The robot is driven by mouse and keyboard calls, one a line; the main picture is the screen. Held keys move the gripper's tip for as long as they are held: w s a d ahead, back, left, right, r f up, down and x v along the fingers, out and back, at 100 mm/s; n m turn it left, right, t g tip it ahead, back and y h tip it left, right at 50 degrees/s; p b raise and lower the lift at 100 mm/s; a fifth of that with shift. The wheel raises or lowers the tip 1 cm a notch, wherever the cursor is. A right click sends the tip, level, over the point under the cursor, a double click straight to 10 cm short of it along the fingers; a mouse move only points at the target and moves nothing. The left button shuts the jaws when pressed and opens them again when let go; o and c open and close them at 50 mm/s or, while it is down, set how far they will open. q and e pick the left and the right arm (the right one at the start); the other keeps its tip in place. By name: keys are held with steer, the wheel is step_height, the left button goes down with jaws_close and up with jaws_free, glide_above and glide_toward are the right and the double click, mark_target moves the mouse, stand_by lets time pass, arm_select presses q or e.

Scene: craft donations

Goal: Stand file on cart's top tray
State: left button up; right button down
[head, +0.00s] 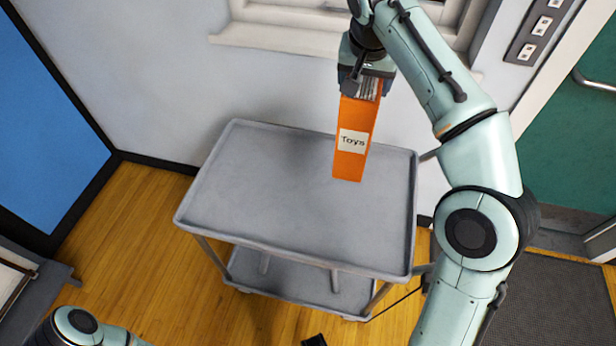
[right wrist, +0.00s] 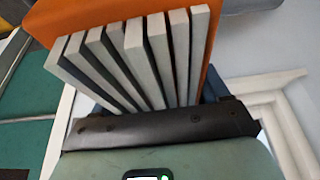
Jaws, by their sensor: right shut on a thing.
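The orange file (head: 352,110), with a white "Toys" label, is upright with a slight tilt over the back right part of the cart's top tray (head: 270,190). I cannot tell whether its bottom touches the tray. My right gripper (head: 366,80) is shut on the file at its upper end, reaching down from above.
The rest of the top tray is bare, with a low raised rim. The cart's lower shelf (head: 300,290) looks empty. A wall and window sill (head: 270,35) stand close behind the cart. A small dark object (head: 314,341) shows at the bottom edge. A dark mat (head: 555,300) lies at right.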

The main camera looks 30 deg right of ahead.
steer(key=shift+w+f, duration=0.1)
step_height(320, 180, down, 14)
steer(key=b, duration=0.6)
steer(key=shift+f, duration=0.15)
steer(key=shift+f+b, duration=0.6)
steer(key=shift+f, duration=2.05)
steer(key=shift+f, duration=0.15)
jaws_free()
